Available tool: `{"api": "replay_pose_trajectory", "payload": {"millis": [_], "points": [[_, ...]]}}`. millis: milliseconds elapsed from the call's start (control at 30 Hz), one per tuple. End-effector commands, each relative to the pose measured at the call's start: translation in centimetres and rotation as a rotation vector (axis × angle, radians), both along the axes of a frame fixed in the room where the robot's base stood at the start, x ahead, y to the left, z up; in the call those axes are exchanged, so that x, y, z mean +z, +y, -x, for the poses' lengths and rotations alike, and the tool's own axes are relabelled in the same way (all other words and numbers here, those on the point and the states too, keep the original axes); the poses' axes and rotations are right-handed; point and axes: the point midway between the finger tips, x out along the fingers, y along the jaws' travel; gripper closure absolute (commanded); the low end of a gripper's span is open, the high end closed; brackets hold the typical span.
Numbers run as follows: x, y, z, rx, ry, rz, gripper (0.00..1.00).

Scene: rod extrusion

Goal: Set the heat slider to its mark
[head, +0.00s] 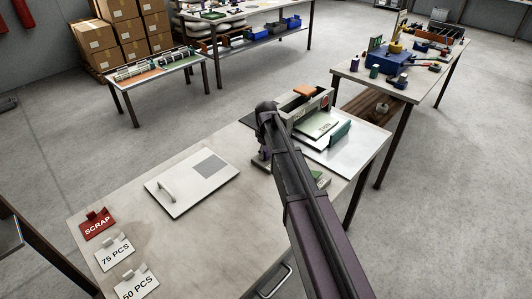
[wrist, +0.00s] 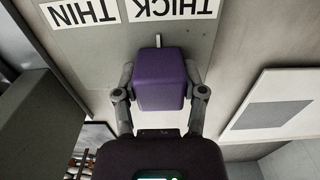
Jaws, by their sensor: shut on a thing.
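In the wrist view a purple block-shaped knob (wrist: 160,80) sits between the two fingers of my gripper (wrist: 161,92), which is shut on it. A short pale mark (wrist: 158,40) shows on the grey panel (wrist: 205,45) just beyond the knob. Upside-down labels on this panel read THIN (wrist: 80,11) and THICK (wrist: 168,8); no heat label is readable. In the head view my arm covers most of the knob and part of the grey machine (head: 318,104) on the bench. The slider's track under the knob is hidden.
On the bench (head: 125,205), left of the machine, lies a pale plate (head: 180,190) with a handle and a grey square. SCRAP (head: 97,224), 75 PCS (head: 115,254) and 50 PCS (head: 135,283) signs stand at the bench's left end. A green panel (head: 340,134) stands right of the machine.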

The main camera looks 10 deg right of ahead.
Motion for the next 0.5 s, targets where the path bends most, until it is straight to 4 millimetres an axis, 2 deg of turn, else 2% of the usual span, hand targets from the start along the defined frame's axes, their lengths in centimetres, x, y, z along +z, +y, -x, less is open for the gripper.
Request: {"api": "replay_pose_trajectory", "payload": {"millis": [167, 400, 500], "points": [[0.0, -0.9, -1.0, -0.002, -0.001, 0.001, 1.00], [0.0, -4.0, -3.5, -0.003, 0.000, 0.001, 1.00], [0.0, -4.6, -4.0, -0.001, 0.000, 0.001, 1.00]]}}
